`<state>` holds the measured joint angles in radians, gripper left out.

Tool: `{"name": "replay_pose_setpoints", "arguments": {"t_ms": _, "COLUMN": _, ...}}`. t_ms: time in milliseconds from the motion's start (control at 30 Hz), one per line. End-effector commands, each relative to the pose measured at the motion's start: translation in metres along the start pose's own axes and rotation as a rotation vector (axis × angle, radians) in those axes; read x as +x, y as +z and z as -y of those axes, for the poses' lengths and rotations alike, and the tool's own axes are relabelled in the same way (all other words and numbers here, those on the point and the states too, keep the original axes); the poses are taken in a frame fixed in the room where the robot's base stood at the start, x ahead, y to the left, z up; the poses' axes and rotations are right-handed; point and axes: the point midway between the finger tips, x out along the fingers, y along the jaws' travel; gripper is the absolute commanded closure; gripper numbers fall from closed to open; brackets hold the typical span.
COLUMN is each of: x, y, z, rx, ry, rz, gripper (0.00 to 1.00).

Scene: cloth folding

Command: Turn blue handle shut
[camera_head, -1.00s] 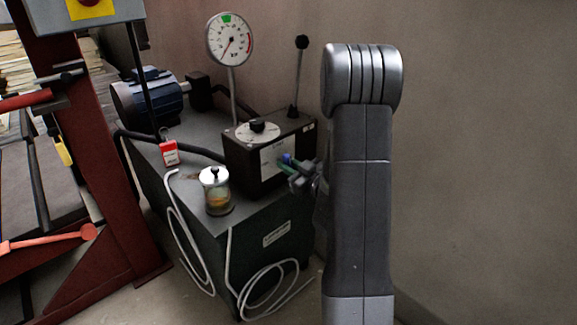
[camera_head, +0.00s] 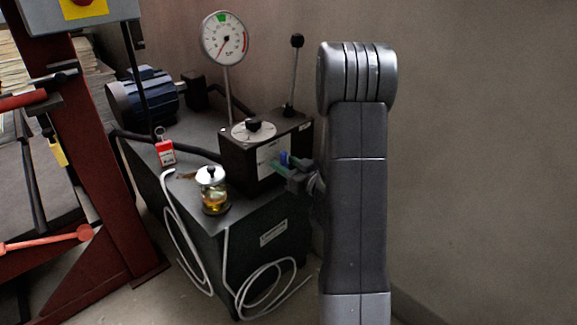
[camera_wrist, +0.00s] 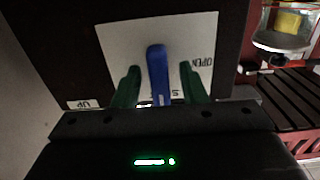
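The blue handle (camera_wrist: 158,76) sits on a white label plate (camera_wrist: 118,40) on the front of a dark valve box (camera_head: 240,160). In the wrist view it stands nearly upright, its top leaning slightly left, with "OPEN" printed to its right. My gripper (camera_wrist: 160,84) has green fingers, one on each side of the handle, with a visible gap on both sides, so it is open around the handle. In the head view the blue handle (camera_head: 284,158) shows small at the tip of my gripper (camera_head: 281,166). Part of a lower label is hidden behind the handle and fingers.
A round gauge (camera_head: 224,38) and a black-knobbed lever (camera_head: 294,75) rise by the box. A glass jar (camera_head: 213,192), a red tag (camera_head: 165,152) and white hose (camera_head: 178,235) are near. A red frame (camera_head: 95,150) stands left.

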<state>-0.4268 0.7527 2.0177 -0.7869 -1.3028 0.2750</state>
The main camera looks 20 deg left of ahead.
Motion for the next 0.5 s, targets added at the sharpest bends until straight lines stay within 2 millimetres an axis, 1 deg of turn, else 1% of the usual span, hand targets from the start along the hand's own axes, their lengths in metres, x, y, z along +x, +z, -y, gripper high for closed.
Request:
{"name": "replay_pose_setpoints", "arguments": {"t_ms": 67, "x": -0.004, "y": 0.0, "z": 0.0, "rx": 0.0, "ry": 0.001, "rz": 0.001, "gripper": 0.62}}
{"name": "replay_pose_setpoints", "arguments": {"t_ms": 167, "x": -0.015, "y": -0.001, "z": -0.001, "rx": 0.001, "ry": 0.004, "rz": 0.001, "gripper": 0.62}}
{"name": "replay_pose_setpoints", "arguments": {"t_ms": 500, "x": -0.079, "y": -0.001, "z": -0.002, "rx": 0.002, "ry": 0.006, "rz": 0.002, "gripper": 0.62}}
